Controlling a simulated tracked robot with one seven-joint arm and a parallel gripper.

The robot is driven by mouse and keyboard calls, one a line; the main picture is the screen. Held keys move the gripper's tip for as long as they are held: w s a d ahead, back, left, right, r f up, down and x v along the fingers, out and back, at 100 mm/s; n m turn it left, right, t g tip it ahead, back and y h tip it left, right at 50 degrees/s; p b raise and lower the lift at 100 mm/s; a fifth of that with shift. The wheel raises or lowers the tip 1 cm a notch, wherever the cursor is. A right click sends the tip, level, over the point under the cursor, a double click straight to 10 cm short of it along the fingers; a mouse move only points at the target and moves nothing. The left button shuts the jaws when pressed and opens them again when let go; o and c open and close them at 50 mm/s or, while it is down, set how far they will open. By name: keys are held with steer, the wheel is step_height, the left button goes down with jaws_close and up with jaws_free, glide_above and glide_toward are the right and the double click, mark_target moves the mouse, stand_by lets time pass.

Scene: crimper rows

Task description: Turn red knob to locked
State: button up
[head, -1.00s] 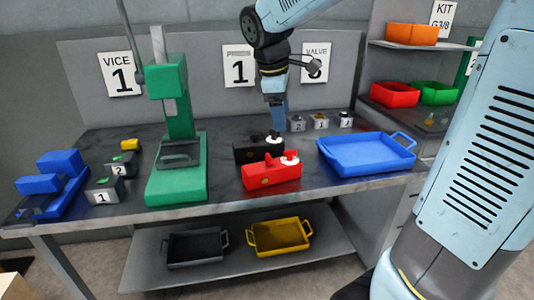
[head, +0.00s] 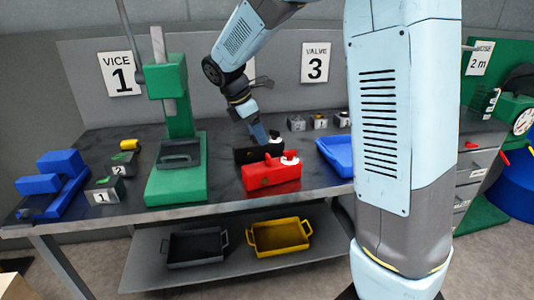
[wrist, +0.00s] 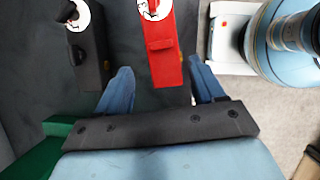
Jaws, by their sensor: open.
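The red valve block (head: 271,178) lies on the workbench near its front edge. A white dial (head: 290,158) sits at its right end, with a small red part on it. In the wrist view the red block (wrist: 163,66) runs up the middle, and its white dial (wrist: 155,9) is cut off at the top edge. A similar black block (head: 246,154) with a white dial stands just behind it. My gripper (head: 260,138) is open and empty, above the two blocks. In the wrist view its blue fingers (wrist: 160,72) are spread wide, with the red block's end showing between them.
A green press (head: 178,185) stands left of the blocks. A blue tray (head: 335,157) at right is partly hidden by my arm. Small numbered boxes (head: 320,123) stand behind. Two trays (head: 279,238) lie on the lower shelf. Bare bench shows left of the red block.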

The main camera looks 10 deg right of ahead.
mark_target(268, 156)
steer(key=x, duration=0.9)
steer(key=shift+a, duration=0.1)
steer(key=shift+c, duration=0.4)
steer(key=shift+r, duration=0.1)
steer(key=c, duration=1)
